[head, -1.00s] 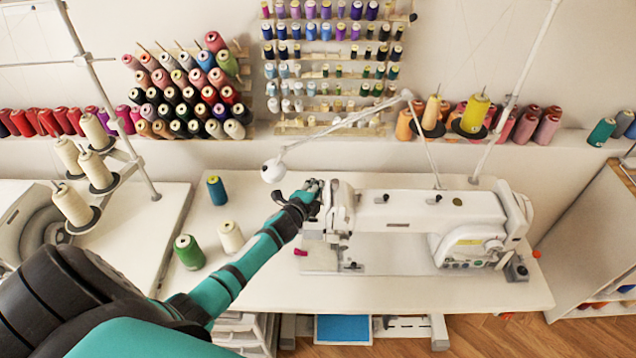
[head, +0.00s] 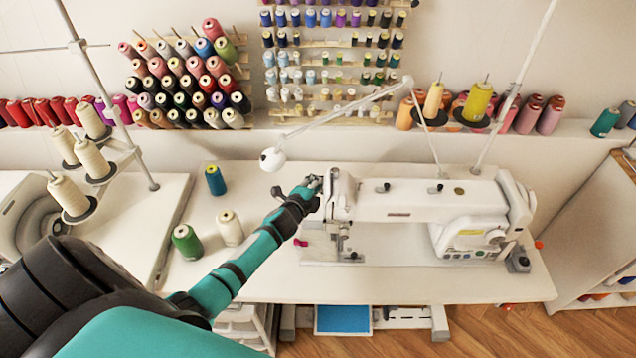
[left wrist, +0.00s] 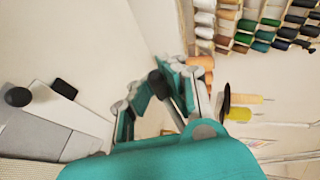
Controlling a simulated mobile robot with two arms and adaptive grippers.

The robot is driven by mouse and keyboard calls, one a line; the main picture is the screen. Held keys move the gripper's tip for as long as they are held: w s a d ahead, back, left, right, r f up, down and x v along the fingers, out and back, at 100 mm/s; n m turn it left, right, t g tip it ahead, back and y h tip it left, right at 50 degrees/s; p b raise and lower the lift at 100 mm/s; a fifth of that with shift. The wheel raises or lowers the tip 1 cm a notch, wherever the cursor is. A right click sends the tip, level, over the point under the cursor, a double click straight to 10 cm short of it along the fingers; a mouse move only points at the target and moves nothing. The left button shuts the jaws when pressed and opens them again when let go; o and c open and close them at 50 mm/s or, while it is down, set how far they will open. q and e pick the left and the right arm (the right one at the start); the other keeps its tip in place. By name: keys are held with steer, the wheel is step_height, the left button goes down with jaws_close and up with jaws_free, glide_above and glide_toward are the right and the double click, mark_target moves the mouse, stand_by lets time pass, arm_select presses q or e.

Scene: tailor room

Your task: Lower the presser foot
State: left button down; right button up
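The white sewing machine (head: 430,202) stands on the white table. Its needle and presser foot area (head: 343,246) is under the left end of its head; the foot's exact height is too small to tell. My left gripper (head: 314,183) is at the left end of the machine head, close beside it. In the left wrist view its fingers (left wrist: 154,80) are spread apart, with a dark rounded bar end (left wrist: 158,84) between them, nearer the right finger. I cannot tell whether this is the presser foot lever or whether it is touched. My right gripper is out of view.
A white lamp (head: 272,160) on a thin arm hangs just left of my gripper. Blue (head: 215,180), green (head: 187,242) and cream (head: 230,228) thread cones stand left of my arm. A thread stand (head: 128,125) is further left. The table front is clear.

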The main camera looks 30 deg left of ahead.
arm_select(q)
steer(key=c, duration=1.9)
jaws_free()
steer(key=shift+s+d+f, duration=0.15)
steer(key=shift+s+f, duration=0.1)
steer(key=o, duration=0.6)
steer(key=shift+s+r, duration=0.3)
steer(key=shift+r, duration=0.05)
steer(key=shift+w, duration=0.1)
steer(key=shift+w, duration=0.1)
steer(key=v, duration=1.2)
steer(key=shift+f, duration=0.1)
